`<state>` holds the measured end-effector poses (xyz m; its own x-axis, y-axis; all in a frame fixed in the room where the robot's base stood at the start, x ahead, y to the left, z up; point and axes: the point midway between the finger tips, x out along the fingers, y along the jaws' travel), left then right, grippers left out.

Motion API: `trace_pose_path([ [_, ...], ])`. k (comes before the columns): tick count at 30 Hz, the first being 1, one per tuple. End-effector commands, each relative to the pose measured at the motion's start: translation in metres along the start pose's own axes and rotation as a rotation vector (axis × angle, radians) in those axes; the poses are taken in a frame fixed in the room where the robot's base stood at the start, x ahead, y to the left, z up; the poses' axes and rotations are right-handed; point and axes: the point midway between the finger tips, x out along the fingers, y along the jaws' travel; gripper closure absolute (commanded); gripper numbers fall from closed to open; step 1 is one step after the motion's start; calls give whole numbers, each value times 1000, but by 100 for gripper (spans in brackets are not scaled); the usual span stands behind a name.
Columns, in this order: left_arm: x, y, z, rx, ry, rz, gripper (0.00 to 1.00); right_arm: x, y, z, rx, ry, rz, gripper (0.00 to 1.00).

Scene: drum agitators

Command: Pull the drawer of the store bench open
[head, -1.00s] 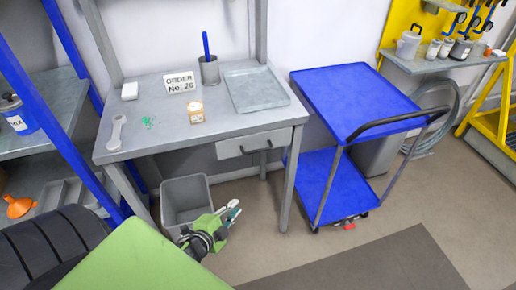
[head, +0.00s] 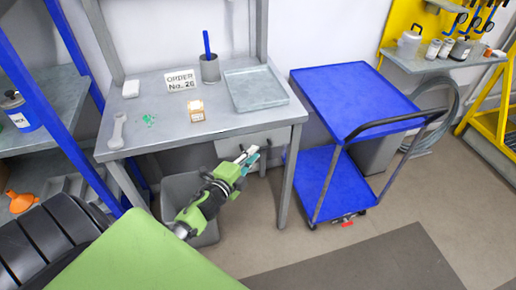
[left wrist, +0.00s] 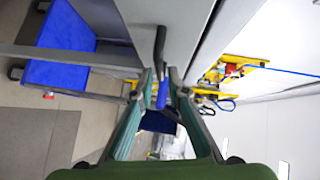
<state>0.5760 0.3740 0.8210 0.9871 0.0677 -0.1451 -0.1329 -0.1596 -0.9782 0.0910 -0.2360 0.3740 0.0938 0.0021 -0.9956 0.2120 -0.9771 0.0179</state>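The store bench (head: 140,140) is a grey table with a drawer (head: 278,137) under the right part of its top. The drawer front looks shut, and its dark handle is mostly hidden behind my left gripper in the head view. My left gripper (head: 247,156) is in front of the drawer front. In the left wrist view the dark handle (left wrist: 160,45) stands just ahead of the fingertips, roughly in line with the gap between them. The left gripper (left wrist: 160,76) is open, its teal-padded fingers apart. Whether the handle lies between them is unclear. My right gripper is out of view.
A grey bin (head: 180,185) stands below. A blue cart (head: 350,98) is close on the right.

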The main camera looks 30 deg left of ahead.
Motion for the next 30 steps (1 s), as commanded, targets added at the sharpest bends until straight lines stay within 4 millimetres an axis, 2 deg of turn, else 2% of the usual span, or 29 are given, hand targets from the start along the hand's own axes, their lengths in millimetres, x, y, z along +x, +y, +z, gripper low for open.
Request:
trace_pose_path([
  [3, 19, -1, 0, -1, 0, -1, 85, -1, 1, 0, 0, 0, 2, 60],
  [9, 36, 0, 0, -2, 1, -1, 85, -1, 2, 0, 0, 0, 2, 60],
  [20, 39, 0, -1, -2, 1, 0, 85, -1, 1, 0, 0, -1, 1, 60],
  [22, 39, 0, -1, -2, 1, 1, 100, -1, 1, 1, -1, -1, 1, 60],
  [30, 38, 1, 0, -1, 1, 1, 100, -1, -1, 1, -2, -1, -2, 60],
])
